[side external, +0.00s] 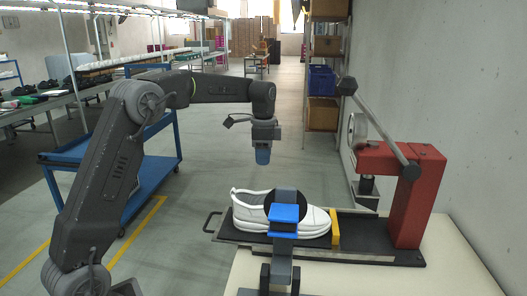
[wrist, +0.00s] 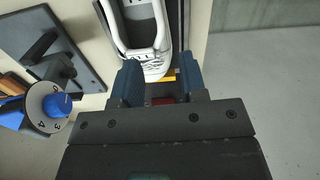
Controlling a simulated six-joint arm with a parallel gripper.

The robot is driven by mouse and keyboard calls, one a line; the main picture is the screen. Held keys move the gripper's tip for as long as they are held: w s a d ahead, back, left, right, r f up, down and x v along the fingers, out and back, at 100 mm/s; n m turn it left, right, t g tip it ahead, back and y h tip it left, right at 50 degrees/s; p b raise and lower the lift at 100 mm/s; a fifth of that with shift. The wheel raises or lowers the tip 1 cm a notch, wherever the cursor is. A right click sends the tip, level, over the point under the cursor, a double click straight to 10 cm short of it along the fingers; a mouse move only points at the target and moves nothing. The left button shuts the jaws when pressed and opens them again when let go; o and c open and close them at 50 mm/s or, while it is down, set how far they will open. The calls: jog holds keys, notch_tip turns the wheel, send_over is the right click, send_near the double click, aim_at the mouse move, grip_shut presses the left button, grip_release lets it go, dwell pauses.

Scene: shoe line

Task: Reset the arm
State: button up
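My gripper (side external: 263,155) hangs pointing down in the air, above and apart from a white shoe (side external: 250,218). In the wrist view my gripper's two blue fingers (wrist: 160,84) stand apart with a gap between them, and nothing is held. The shoe lies on a black plate (side external: 360,248) and also shows in the wrist view (wrist: 150,52), beyond the fingertips. A yellow block (side external: 335,228) stands at the shoe's right end.
A red press (side external: 418,190) with a long lever (side external: 380,128) stands at the right. A blue-topped stand (side external: 284,214) partly hides the shoe; a dial (wrist: 47,107) shows in the wrist view. A blue cart (side external: 150,190) is behind my arm. Air around my gripper is clear.

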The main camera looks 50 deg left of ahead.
jog(key=s+d+r+n+t, duration=0.35)
jog(key=s+d+r, duration=0.35)
jog(key=s+d, duration=0.5)
jog(key=s+d+f+n+t, duration=0.1)
jog(key=s+d+f+n, duration=0.1)
jog(key=s, duration=0.6)
jog(key=s+d+f+n+t, duration=0.1)
jog(key=s+d+f+n, duration=0.1)
jog(key=s, duration=0.6)
jog(key=shift+s+d+f+n, duration=0.35)
jog(key=shift+s+f+n, duration=0.1)
jog(key=shift+f, duration=0.25)
jog(key=shift+w, duration=0.1)
jog(key=shift+c, duration=0.2)
